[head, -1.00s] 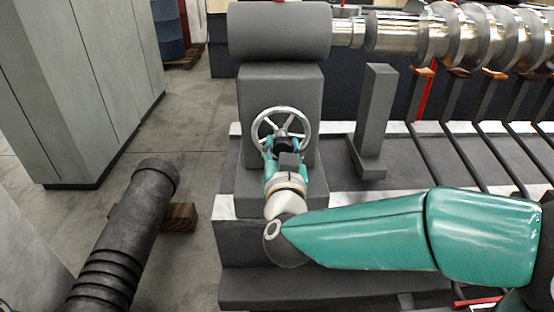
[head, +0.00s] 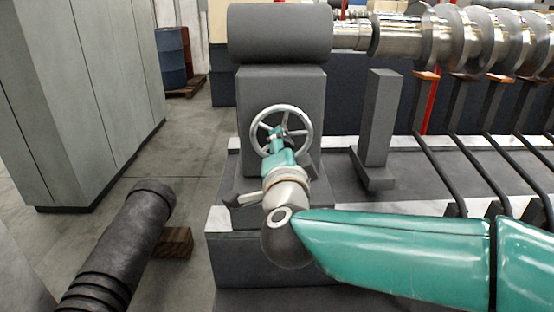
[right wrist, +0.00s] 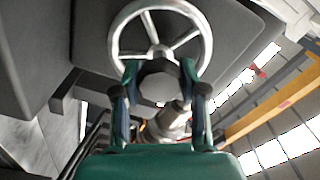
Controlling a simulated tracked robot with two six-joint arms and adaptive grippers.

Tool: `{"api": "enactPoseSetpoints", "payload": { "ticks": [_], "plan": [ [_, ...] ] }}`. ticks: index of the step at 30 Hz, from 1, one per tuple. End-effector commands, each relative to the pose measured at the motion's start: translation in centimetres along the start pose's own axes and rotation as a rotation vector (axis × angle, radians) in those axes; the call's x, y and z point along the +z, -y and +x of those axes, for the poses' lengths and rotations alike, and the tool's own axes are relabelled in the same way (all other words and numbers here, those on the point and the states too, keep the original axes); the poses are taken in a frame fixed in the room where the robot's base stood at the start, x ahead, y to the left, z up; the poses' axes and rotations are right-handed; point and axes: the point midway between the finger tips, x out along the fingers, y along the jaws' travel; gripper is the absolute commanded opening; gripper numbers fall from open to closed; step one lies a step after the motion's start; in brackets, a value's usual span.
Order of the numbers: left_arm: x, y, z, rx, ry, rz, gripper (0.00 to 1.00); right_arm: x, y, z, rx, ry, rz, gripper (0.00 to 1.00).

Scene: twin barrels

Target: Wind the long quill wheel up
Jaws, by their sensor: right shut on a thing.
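The quill wheel (head: 254,128) is a silver spoked handwheel on the front of a grey upright housing. In the right wrist view its rim (right wrist: 117,30) stands beyond my fingers. My right gripper (head: 279,138) is at the middle of the wheel, with its fingers inside the rim outline. In the right wrist view the gripper (right wrist: 159,72) has a finger on each side of a grey faceted hub (right wrist: 158,88) and is shut on it. In the head view my wrist and fingers hide the hub and the lower spokes. My left gripper is not in view.
A grey cylinder (head: 280,35) tops the housing (head: 300,90), with a shiny screw shaft (head: 400,35) running right. A short grey post (head: 380,120) stands right of the wheel. A dark barrel (head: 125,240) lies at lower left on a wood block (head: 176,243). Grey cabinets (head: 85,90) stand left.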

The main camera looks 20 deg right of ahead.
Motion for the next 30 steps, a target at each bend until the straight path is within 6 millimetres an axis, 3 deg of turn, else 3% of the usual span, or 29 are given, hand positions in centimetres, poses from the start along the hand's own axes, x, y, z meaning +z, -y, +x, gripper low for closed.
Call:
{"api": "enactPoseSetpoints", "payload": {
  "ticks": [1, 15, 30],
  "plan": [
    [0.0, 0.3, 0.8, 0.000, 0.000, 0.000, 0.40, 0.7, -0.7, 0.0, 0.006, 0.012, 0.039, 0.07],
    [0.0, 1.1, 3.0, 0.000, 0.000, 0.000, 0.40, 0.7, -0.5, 0.0, 0.009, 0.013, 0.348, 0.07],
    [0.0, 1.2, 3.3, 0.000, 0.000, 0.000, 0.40, 0.7, -0.3, 0.0, 0.010, 0.015, 0.406, 0.07]
  ]
}}
